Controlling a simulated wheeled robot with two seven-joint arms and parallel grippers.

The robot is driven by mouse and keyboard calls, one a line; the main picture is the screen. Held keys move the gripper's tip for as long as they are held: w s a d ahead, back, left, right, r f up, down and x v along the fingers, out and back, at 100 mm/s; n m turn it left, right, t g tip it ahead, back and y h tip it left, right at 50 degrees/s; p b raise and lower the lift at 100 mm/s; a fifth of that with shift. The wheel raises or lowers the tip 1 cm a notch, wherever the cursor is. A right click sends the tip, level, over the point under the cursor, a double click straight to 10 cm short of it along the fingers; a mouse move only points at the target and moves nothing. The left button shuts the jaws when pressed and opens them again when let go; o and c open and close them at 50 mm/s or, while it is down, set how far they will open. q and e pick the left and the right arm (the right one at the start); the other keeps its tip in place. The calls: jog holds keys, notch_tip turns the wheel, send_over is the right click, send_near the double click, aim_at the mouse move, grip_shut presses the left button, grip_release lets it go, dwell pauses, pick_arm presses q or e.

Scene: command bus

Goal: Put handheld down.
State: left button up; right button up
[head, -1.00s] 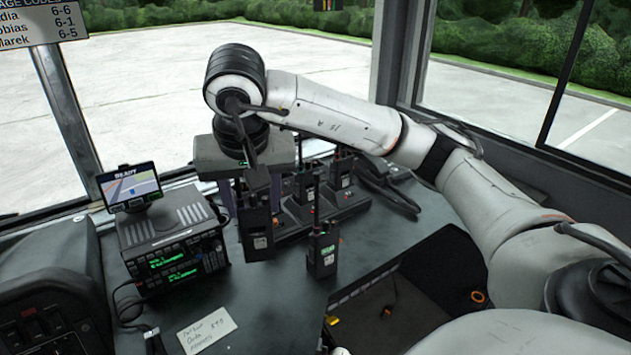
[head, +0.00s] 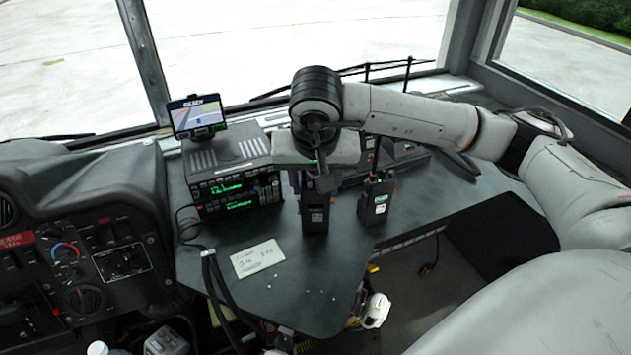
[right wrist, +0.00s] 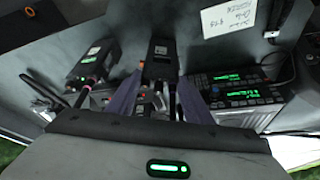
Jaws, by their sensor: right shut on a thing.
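My right gripper (head: 312,172) reaches over the dark desk from the right and points down. It is shut on a black handheld (head: 315,212), which hangs upright below it. In the right wrist view the two purple fingers (right wrist: 152,98) close around this handheld (right wrist: 163,58). I cannot tell whether its base touches the desk (head: 285,222). A second black handheld (head: 376,200) with a green label stands to its right, clear of the fingers; it also shows in the right wrist view (right wrist: 92,60). My left gripper is not in view.
A radio console (head: 232,180) with green displays stands left of the held handheld, with a small screen (head: 197,115) on top. A paper note (head: 258,258) lies on the desk in front. Charger units behind are partly hidden by my arm. The desk's front edge is near.

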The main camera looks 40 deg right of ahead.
jog(key=shift+f, duration=0.1)
jog(key=o, duration=1.6)
jog(key=shift+c, duration=0.2)
jog(key=v, duration=1.2)
jog(key=shift+p, duration=0.4)
